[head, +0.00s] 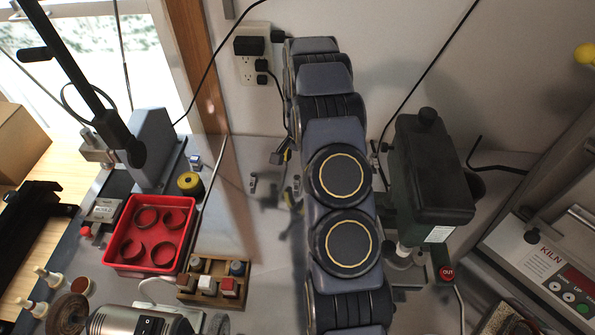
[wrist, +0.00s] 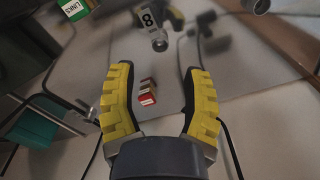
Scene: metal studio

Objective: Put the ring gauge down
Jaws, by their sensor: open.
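My gripper (wrist: 157,72) is open in the wrist view, its two yellow ridged fingers spread wide with nothing held between them. Beyond the gap, a small red and white block (wrist: 147,92) shows on the grey surface. I cannot pick out the ring gauge with certainty. In the head view several ring shapes lie in a red tray (head: 123,240) at the left; I cannot tell whether one is the gauge. In the head view my arm hides most of the gripper.
A wooden holder with small blocks (head: 212,281) is right of the tray. A yellow-topped spool (head: 190,183) stands behind it. A dark green machine (head: 432,170) is right of my arm, with a kiln panel (head: 560,270) farther right.

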